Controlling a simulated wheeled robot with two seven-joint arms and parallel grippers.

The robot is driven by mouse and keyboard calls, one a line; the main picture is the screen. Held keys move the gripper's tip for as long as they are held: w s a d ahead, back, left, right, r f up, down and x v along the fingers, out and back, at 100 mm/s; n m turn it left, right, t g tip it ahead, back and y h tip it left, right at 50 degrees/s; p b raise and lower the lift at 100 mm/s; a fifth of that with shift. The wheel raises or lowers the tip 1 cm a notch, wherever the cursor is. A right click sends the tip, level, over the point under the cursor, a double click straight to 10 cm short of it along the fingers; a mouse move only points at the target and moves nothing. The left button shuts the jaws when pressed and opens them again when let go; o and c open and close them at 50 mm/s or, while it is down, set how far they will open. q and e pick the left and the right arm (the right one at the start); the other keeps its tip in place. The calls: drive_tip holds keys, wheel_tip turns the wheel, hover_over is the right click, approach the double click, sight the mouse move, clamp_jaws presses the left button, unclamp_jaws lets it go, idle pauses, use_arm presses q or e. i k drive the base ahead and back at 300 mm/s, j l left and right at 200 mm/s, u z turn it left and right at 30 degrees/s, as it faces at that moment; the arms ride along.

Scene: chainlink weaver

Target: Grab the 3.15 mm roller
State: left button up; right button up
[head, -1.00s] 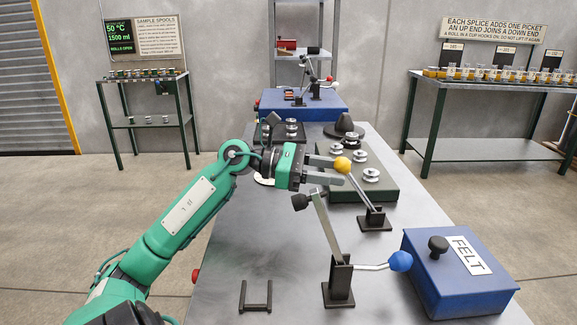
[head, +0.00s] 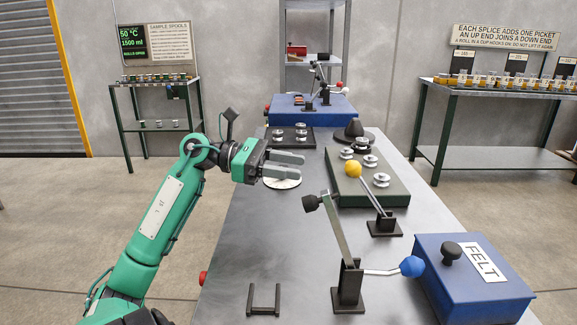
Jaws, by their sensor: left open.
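Several silver spool-shaped rollers (head: 381,180) sit on a dark green block (head: 380,200) right of the table's middle. More small silver rollers (head: 301,137) stand on a black tray (head: 272,144) behind my gripper. No size marks are readable on them, so I cannot tell which is the 3.15 mm roller. My left gripper (head: 303,165) is open and empty, its fingers pointing right. In the picture it lies between the black tray and the green block, just above a white disc (head: 283,184). My right gripper is not in view.
A lever with a yellow ball (head: 353,169) leans in front of the green block. A black-knobbed lever with a blue-ended handle (head: 411,266) stands nearer, beside the blue FELT box (head: 470,285). A black bracket (head: 263,299) lies at the front. The table's left middle is clear.

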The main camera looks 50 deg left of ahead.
sight(362, 142)
drive_tip(key=k+j, duration=0.2)
drive_tip(key=j, duration=0.2)
drive_tip(key=k+j, duration=0.45)
drive_tip(key=j, duration=0.3)
